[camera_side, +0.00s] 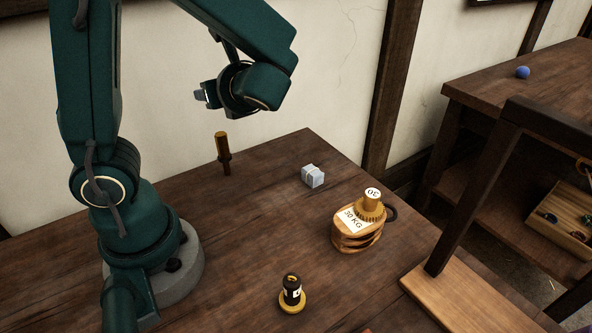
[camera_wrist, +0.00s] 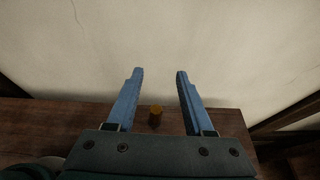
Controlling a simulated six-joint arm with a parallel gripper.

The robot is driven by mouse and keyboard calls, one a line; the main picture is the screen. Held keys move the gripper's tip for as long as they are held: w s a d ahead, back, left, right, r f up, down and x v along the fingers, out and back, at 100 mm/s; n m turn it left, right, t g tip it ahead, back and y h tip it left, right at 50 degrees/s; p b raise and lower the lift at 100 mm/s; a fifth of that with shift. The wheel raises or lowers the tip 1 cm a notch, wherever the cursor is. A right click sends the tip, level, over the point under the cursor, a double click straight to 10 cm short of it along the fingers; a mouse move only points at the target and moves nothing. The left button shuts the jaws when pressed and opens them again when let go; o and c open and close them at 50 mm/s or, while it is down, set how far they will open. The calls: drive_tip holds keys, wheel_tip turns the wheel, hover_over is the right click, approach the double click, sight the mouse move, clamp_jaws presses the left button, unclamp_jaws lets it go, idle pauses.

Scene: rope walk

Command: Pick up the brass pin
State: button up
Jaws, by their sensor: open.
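A slim upright pin (camera_side: 222,153) stands on the dark wooden table towards the back left. Its upper part is brass-brown and its lower part is darker; it looks like the brass pin. My gripper (camera_side: 203,95) is in the air above it and slightly to the left in the side view, clear of it. In the wrist view my gripper (camera_wrist: 160,75) shows two blue fingers wide apart, with only wall between their tips. Nothing is held.
A wooden frame (camera_side: 445,292) stands at right. The wall is close behind.

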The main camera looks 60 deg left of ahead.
sight(226, 162)
wheel_tip(226, 162, down, 16)
drive_tip(key=shift+x, duration=2.55)
clamp_jaws()
